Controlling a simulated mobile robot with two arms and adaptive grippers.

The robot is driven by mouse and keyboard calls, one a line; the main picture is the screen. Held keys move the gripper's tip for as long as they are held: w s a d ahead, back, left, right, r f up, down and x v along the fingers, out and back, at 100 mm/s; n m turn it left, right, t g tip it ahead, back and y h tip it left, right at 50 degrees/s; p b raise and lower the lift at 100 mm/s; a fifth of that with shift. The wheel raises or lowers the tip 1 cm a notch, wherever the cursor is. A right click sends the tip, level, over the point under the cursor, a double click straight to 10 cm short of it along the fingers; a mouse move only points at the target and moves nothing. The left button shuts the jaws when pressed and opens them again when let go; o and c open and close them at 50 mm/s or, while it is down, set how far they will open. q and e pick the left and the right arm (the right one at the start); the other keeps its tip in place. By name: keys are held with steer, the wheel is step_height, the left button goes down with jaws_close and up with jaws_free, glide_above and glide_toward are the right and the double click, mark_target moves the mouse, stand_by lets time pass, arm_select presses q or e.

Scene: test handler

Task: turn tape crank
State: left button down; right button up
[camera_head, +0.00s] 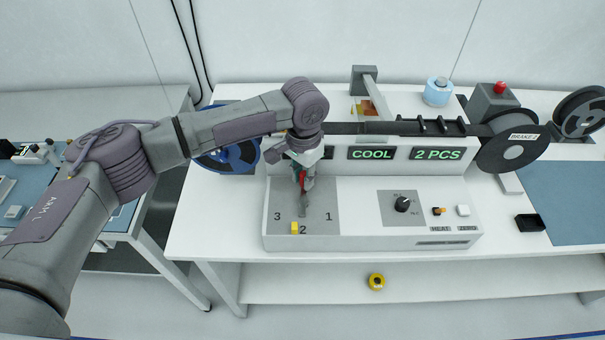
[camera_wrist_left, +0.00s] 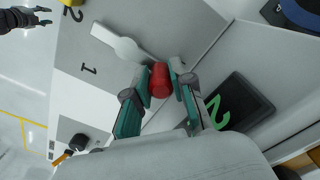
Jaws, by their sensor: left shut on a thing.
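The tape crank is a light grey arm (camera_wrist_left: 120,42) with a red knob (camera_wrist_left: 160,80), on a grey panel marked 1, 2 and 3. My left gripper (camera_wrist_left: 158,78) is shut on the red knob, with one teal-sided finger on each side. In the head view my left gripper (camera_head: 304,180) reaches down onto the crank in front of the display, and the crank arm (camera_head: 304,208) shows below it, pointing towards the 2. A yellow block (camera_head: 294,228) sits by the 2. My right gripper (camera_wrist_left: 46,16) shows small and dark at the wrist view's upper left, fingers apart and empty.
Displays read "COOL" (camera_head: 371,153) and "2 PCS" (camera_head: 436,154); another behind my gripper is mostly hidden. A dial (camera_head: 402,204) and small switches sit to the right. A black tape track and reels (camera_head: 513,152) run behind. A yellow roll (camera_head: 376,281) lies on the lower shelf.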

arm_select(q)
steer(key=m, duration=0.1)
steer(key=d+m+p, duration=0.1)
steer(key=shift+s+d+r+m+p, duration=0.1)
steer(key=shift+r+m+p, duration=0.05)
steer(key=shift+m+p, duration=0.2)
steer(key=m, duration=0.1)
steer(key=d+m+p, duration=0.1)
steer(key=m, duration=0.1)
steer(key=shift+s, duration=0.2)
steer(key=shift+s+d+m+p, duration=0.15)
steer(key=shift+d+m+p, duration=0.1)
steer(key=shift+m, duration=0.4)
steer(key=shift+s+d+m+p, duration=0.1)
steer(key=shift+m+p, duration=0.15)
steer(key=shift+m, duration=0.35)
steer(key=shift+s+d+m+p, duration=0.2)
steer(key=shift+m+p, duration=0.05)
steer(key=shift+m, duration=0.55)
steer(key=shift+s+d+m+p, duration=0.2)
steer(key=shift+m, duration=0.6)
steer(key=c, duration=1)
jaws_free()
step_height(320, 180, up, 12)
